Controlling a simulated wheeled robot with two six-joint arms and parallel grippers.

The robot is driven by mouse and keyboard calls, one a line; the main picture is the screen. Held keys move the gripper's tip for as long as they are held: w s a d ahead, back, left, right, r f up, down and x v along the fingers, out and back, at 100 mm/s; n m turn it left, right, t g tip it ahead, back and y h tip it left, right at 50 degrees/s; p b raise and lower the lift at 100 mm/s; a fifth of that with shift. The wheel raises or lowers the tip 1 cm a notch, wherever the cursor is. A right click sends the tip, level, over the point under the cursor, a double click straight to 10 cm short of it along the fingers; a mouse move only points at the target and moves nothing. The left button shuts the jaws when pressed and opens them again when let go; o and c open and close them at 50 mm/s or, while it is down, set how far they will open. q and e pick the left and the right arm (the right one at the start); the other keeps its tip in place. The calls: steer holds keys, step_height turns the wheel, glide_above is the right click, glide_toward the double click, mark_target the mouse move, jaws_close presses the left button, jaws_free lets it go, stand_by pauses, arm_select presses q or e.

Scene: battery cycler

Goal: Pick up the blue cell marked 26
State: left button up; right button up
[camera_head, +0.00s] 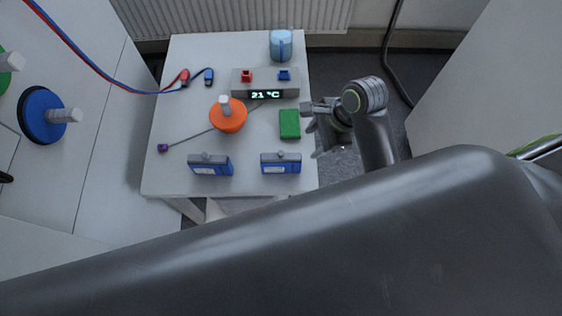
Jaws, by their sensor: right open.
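Two blue cells with grey tops and pale labels stand near the front edge of the white table: a left cell (210,168) and a right cell (281,166). The labels are too small to read, so I cannot tell which is marked 26. My right gripper (310,117) is open and empty at the table's right edge, beside the green block (289,124) and up and to the right of the right cell, apart from both cells. My left gripper is not in view.
On the table (185,130) are an orange disc with a white knob (228,120), a grey cycler box reading 21 °C (265,90), red and blue lead plugs (196,78), a thin probe with a purple end (163,148) and a blue cup (281,45). A blue disc (40,115) lies left.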

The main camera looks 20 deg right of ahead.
mark_target(285, 157)
steer(key=w+a+f, duration=0.1)
steer(key=a+f, duration=0.1)
steer(key=f, duration=0.1)
steer(key=a+f+m, duration=0.1)
steer(key=f, duration=0.2)
steer(key=w+a+f+m+p, duration=0.1)
steer(key=a+f, duration=0.1)
steer(key=f, duration=0.2)
steer(key=shift+w+a+y, duration=0.3)
steer(key=shift+w+a, duration=0.05)
steer(key=shift+w+a+f+g+p, duration=0.15)
steer(key=shift+a+f+g+p, duration=0.25)
steer(key=shift+f, duration=0.3)
steer(key=shift+p+x, duration=0.4)
steer(key=shift+x, duration=1.45)
steer(key=shift+w+d, duration=0.15)
steer(key=shift+w, duration=0.05)
jaws_close()
